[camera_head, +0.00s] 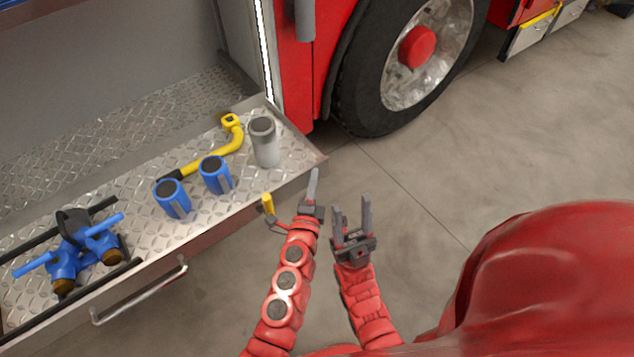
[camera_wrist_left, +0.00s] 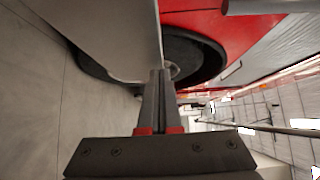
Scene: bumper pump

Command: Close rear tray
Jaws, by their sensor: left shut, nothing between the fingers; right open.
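The rear tray (camera_head: 215,215) is a diamond-plate drawer pulled out of the fire truck, seen at the left of the head view. A bar handle (camera_head: 140,292) is on its front face, and a small yellow piece (camera_head: 268,204) sits near its right end. My left gripper (camera_head: 314,172) is shut and empty, close to the tray's right front corner; whether they touch is unclear. In the left wrist view its fingers (camera_wrist_left: 158,85) are together, with a grey panel, probably the tray, just ahead. My right gripper (camera_head: 352,205) is open and empty, farther right, apart from the tray.
On the tray are a blue valve fitting (camera_head: 75,250), two blue couplings (camera_head: 172,198) (camera_head: 215,175), a yellow wrench (camera_head: 215,150) and a grey cylinder (camera_head: 264,142). The truck wheel (camera_head: 400,65) stands beyond. The floor (camera_head: 450,160) at right is clear.

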